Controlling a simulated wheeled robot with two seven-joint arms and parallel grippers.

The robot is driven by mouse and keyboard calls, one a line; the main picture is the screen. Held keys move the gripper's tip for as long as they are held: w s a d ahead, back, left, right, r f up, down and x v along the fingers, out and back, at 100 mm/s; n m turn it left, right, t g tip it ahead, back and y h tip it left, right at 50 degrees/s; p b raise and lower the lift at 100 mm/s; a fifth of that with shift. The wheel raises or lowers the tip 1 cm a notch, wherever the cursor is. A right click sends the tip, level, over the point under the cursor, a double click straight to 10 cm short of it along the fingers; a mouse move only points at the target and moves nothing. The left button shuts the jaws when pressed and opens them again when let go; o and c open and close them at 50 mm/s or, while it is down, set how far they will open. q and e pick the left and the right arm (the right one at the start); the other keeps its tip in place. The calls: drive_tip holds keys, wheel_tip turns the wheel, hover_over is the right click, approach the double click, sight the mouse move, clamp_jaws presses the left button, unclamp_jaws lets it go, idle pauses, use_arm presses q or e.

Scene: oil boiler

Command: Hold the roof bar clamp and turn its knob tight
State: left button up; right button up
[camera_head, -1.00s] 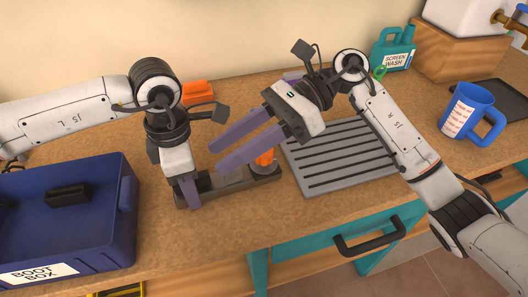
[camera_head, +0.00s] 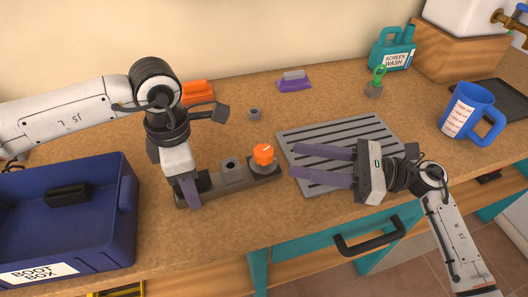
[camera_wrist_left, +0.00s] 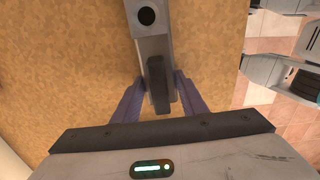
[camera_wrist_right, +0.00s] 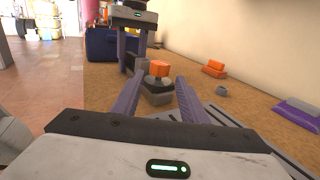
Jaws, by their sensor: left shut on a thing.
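The roof bar clamp (camera_head: 233,176) is a dark grey bar lying on the bench, with a raised block in its middle and an orange knob (camera_head: 264,154) on a round grey base at its right end. My left gripper (camera_head: 190,200) is shut on the clamp's left end; its purple fingers flank a dark raised piece (camera_wrist_left: 158,85) in the left wrist view. My right gripper (camera_head: 322,166) is open and empty, lying level to the right of the knob, fingers pointing at it. In the right wrist view the knob (camera_wrist_right: 159,69) shows between the spread fingers, some way ahead.
A grey slotted mat (camera_head: 345,135) lies under and behind my right gripper. A blue boot box (camera_head: 120,235) stands at left. A small grey nut-like part (camera_head: 254,113), a purple-based block (camera_head: 293,82), a green-topped item (camera_head: 376,82) and a blue mug (camera_head: 466,115) stand behind.

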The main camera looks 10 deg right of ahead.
sight(272, 159)
drive_tip(key=x, duration=0.9)
drive_tip(key=c, duration=0.8)
drive_tip(key=shift+f+m+t+h, duration=0.15)
drive_tip(key=shift+m+t+h, duration=0.35)
drive_tip(key=shift+t, duration=0.4)
drive_tip(key=shift+m+t+h, duration=1.5)
drive_tip(key=shift+m+t, duration=0.4)
drive_tip(key=shift+t, duration=0.4)
drive_tip(key=o, duration=0.8)
